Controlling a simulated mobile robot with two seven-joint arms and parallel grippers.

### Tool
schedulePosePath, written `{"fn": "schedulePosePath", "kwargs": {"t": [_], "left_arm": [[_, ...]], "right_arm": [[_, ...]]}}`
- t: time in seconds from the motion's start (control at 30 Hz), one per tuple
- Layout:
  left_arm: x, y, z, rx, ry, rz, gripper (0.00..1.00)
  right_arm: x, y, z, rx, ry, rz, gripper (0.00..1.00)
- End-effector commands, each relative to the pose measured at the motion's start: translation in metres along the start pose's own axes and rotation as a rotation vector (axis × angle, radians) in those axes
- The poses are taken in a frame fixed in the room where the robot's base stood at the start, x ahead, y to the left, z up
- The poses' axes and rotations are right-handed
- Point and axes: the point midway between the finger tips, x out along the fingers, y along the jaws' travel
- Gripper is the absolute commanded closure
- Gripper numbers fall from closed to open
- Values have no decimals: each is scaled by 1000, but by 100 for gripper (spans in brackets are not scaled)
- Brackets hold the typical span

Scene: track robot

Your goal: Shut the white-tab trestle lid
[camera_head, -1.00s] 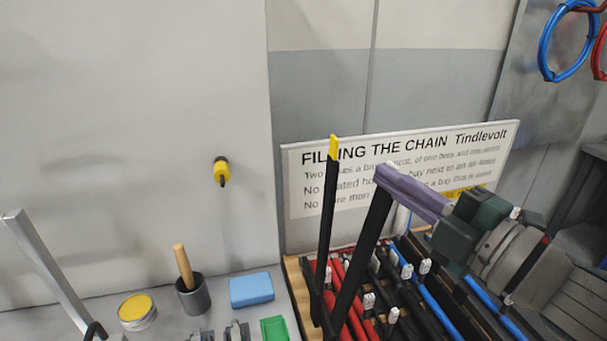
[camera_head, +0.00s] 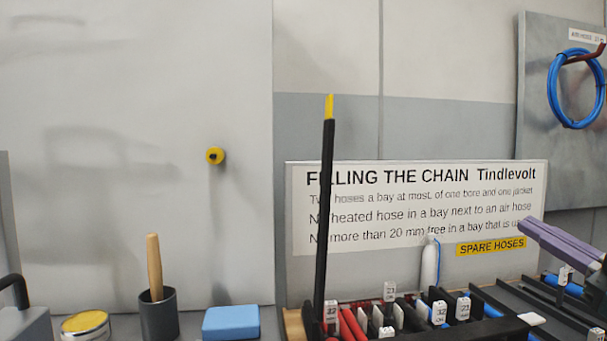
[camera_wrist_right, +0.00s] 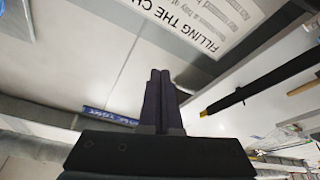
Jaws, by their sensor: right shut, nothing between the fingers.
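The white-tab lid is a black bar (camera_head: 478,329) lying low across the hose bays, with its white tab (camera_head: 532,319) at its right end. Its left part runs out of the bottom of the head view, and I cannot tell whether it is fully seated. A second lid, with a yellow tab (camera_head: 329,107), stands upright at the left end of the bays; it also shows in the wrist view (camera_wrist_right: 262,84). My right gripper (camera_head: 529,227) is shut and empty, above the white tab and apart from it. Its closed fingers show in the wrist view (camera_wrist_right: 159,76). My left gripper is out of view.
A sign (camera_head: 415,205) stands behind the bays. Numbered white tags (camera_head: 463,308) rise among the hoses. To the left are a blue block (camera_head: 231,323), a grey cup (camera_head: 159,317) with a wooden handle and a yellow-topped tin (camera_head: 85,325). A blue hose coil (camera_head: 572,95) hangs at right.

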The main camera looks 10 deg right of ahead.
Motion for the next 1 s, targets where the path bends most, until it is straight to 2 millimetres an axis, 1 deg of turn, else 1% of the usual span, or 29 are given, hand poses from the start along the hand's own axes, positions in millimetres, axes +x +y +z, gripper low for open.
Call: {"fn": "schedulePosePath", "kwargs": {"t": [0.03, 0.1, 0.2, 0.3, 0.4, 0.5, 0.63, 1.0], "left_arm": [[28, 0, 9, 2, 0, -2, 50], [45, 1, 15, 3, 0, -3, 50], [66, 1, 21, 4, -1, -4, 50], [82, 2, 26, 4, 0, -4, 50], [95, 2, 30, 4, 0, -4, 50], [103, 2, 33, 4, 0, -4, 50], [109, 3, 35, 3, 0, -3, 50], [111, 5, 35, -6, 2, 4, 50]], "right_arm": [[-9, -7, 26, 34, -1, 13, 100], [-14, -8, 41, 87, 0, 31, 100], [-21, -10, 60, 78, -2, 28, 100], [-26, -13, 74, 78, -1, 27, 100], [-30, -16, 86, 78, -1, 27, 100], [-33, -18, 93, 77, -1, 27, 100], [-35, -20, 98, 77, -1, 27, 100], [-35, -20, 100, 76, -1, 26, 100]]}}
